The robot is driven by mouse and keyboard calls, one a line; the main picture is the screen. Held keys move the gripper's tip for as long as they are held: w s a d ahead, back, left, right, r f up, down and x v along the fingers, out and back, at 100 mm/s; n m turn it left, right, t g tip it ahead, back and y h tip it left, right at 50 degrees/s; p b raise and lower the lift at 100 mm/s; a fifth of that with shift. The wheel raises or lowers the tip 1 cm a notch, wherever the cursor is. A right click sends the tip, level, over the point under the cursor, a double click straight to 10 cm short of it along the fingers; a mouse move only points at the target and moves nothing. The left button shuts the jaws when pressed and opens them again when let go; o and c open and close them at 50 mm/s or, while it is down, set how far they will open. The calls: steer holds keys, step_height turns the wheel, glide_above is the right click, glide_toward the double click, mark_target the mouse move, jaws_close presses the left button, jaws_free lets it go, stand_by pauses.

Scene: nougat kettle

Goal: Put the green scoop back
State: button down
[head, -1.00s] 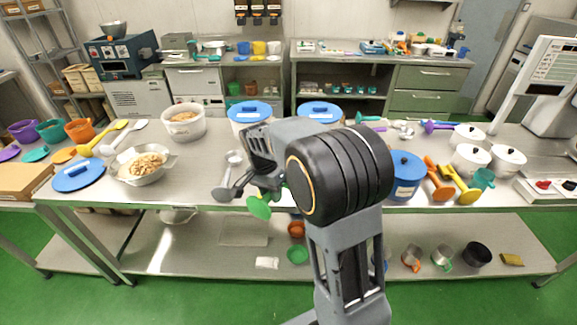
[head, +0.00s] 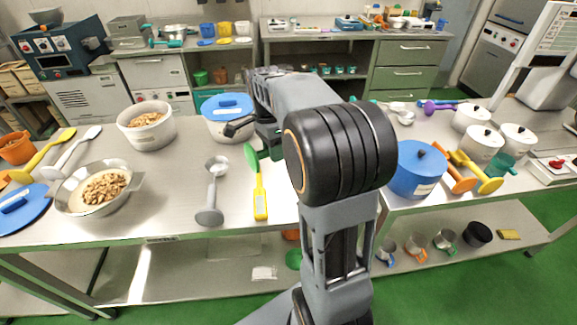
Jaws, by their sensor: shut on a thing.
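My gripper (head: 266,143) is over the middle of the table, partly hidden by my own arm. It is shut on the green scoop (head: 250,156), whose rounded green end shows just left of the jaws. Most of its grip is hidden. A yellow handle-like piece with a hole (head: 260,204) lies just below, near the table's front edge, with a short green stem above it. I cannot tell whether this piece belongs to the scoop or is separate.
A metal scoop (head: 213,190) lies just left of the gripper. A blue-lidded pot (head: 226,122) stands behind it. A bowl of nuts (head: 88,195) and a white tub (head: 148,128) are at left. A blue pot (head: 416,172) and orange and yellow scoops are right of my arm.

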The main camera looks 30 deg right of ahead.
steer(key=d+f, duration=0.1)
steer(key=f, duration=0.2)
steer(key=d+f, duration=0.2)
steer(key=f, duration=0.1)
steer(key=d+f, duration=0.2)
steer(key=f, duration=0.1)
steer(key=shift+w, duration=0.3)
steer(key=shift+f, duration=0.15)
